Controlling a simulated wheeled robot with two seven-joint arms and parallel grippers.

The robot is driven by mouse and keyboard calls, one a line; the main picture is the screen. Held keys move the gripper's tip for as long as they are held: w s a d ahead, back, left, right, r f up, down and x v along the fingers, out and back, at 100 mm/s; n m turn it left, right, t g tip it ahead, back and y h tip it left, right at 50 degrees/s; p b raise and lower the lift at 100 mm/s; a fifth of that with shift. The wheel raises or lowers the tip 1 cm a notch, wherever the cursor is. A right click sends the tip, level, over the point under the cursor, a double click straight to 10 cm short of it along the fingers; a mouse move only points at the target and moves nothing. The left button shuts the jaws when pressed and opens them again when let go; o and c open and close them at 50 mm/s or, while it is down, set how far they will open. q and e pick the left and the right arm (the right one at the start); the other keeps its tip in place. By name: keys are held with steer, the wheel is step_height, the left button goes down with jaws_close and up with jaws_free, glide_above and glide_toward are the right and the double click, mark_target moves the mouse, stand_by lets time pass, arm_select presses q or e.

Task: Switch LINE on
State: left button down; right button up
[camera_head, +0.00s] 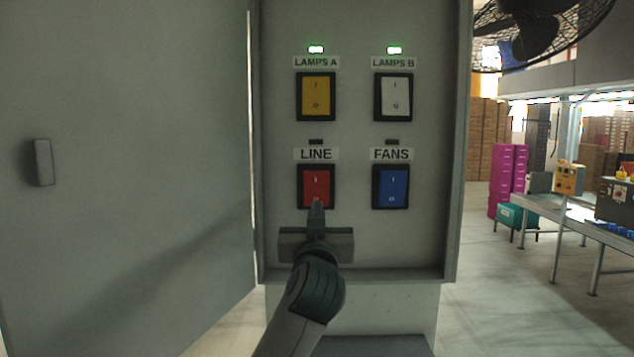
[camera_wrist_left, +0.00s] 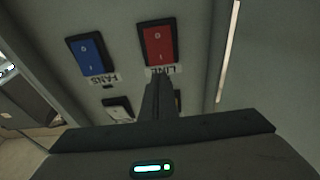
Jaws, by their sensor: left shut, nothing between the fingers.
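The red LINE switch (camera_head: 317,181) is a rocker in a black frame on the grey panel, under its LINE label (camera_head: 316,154). The small indicator above that label is dark. My left gripper (camera_head: 317,205) is shut and empty, its fingers pointing at the panel. In the head view its tips overlap the lower part of the red rocker. In the left wrist view, which is upside down, the fingertips (camera_wrist_left: 160,76) appear by the LINE label, at the I end of the red rocker (camera_wrist_left: 158,45). I cannot tell whether they touch. My right gripper is not in view.
The blue FANS switch (camera_head: 391,186) is to the right, its indicator dark. Above are the yellow LAMPS A (camera_head: 316,97) and white LAMPS B (camera_head: 393,97) switches, with green indicators lit. The open cabinet door (camera_head: 130,120) stands left; the cabinet's raised rim surrounds the panel.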

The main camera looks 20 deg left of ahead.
arm_select(q)
steer(key=shift+w, duration=0.1)
stand_by(0.3)
steer(key=p, duration=0.8)
glide_toward(317, 179)
steer(key=x, duration=0.4)
steer(key=shift+w+a+r, duration=0.1)
steer(key=shift+w+r, duration=0.2)
steer(key=shift+p+x, duration=0.4)
steer(key=shift+x, duration=0.4)
steer(key=shift+w+f, duration=0.1)
steer(key=shift+f, duration=0.1)
